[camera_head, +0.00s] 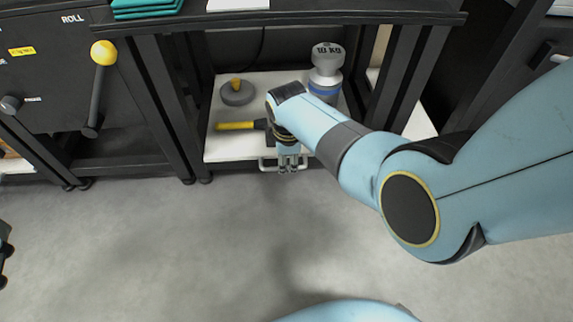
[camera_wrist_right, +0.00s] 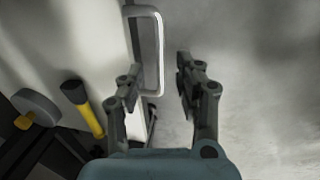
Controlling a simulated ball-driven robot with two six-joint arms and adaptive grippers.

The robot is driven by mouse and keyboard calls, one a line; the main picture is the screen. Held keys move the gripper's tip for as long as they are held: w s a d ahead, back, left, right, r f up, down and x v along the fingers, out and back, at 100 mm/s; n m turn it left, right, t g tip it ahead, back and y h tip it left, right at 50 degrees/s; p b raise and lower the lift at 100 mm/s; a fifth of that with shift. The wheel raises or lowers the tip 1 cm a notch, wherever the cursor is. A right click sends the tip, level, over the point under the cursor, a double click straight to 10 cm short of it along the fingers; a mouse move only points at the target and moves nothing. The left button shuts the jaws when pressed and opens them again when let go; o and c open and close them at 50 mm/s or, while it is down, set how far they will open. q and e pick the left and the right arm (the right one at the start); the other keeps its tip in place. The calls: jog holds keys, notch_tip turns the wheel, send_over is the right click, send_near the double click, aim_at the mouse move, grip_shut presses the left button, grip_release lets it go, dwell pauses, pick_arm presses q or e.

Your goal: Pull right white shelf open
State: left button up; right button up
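The white shelf (camera_head: 228,147) sits low under the dark table, with a metal handle (camera_head: 264,166) on its front edge. The handle also shows in the right wrist view (camera_wrist_right: 161,50), with the shelf's white surface (camera_wrist_right: 75,40) left of it. My right gripper (camera_head: 288,168) is at the handle. In the wrist view its two fingers (camera_wrist_right: 160,72) are apart, with part of the handle in line with the gap between them. I cannot tell whether they touch it. Only a dark piece of my left gripper (camera_head: 4,250) shows at the left edge.
On the shelf are a grey round weight (camera_head: 238,95), a yellow-handled tool (camera_head: 235,126) and a 10 KG weight (camera_head: 326,70). Dark table legs (camera_head: 172,100) flank the shelf. A yellow-knobbed lever (camera_head: 101,85) is at left. The grey floor (camera_head: 170,245) in front is clear.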

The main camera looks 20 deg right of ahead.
jog(key=f, duration=0.1)
jog(key=f+b, duration=0.2)
jog(key=shift+w+d+f, duration=0.1)
jog(key=shift+w+f, duration=0.05)
jog(key=shift+w, duration=0.15)
pick_arm(q)
notch_tip(320, 180, up, 16)
jog(key=w+d+m+t+h, duration=0.1)
jog(key=d+m+t+h, duration=0.1)
jog(key=t, duration=0.5)
jog(key=shift+w+m+h, duration=0.4)
jog(key=shift+m+h, duration=0.1)
jog(key=shift+h, duration=0.6)
jog(key=shift+f, duration=0.1)
pick_arm(e)
jog(key=shift+c, duration=0.3)
grip_shut()
